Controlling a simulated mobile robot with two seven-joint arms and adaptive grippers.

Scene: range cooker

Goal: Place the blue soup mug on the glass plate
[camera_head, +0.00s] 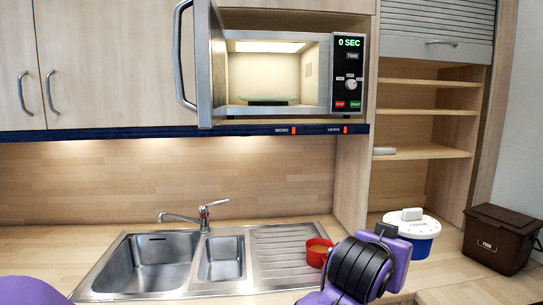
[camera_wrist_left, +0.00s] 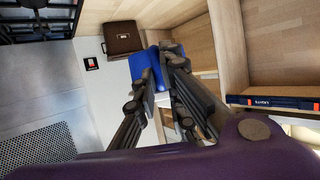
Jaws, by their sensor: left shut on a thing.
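The blue soup mug (camera_wrist_left: 148,66) is in the left wrist view, between the fingertips of my left gripper (camera_wrist_left: 163,72). The gripper is shut on it, and the dark fingers hide part of it. In the head view I cannot make out this mug or either gripper; a purple and black arm part of mine covers the lower right. The glass plate (camera_head: 268,100) lies on the floor of the lit, open microwave (camera_head: 324,70). Nothing shows on the plate. My right gripper is not in view.
The microwave door (camera_head: 203,65) stands open on the left side. A red mug (camera_head: 318,251) stands on the drainboard (camera_head: 272,262) beside the sink (camera_head: 160,262). Open shelves (camera_head: 427,152) rise behind.

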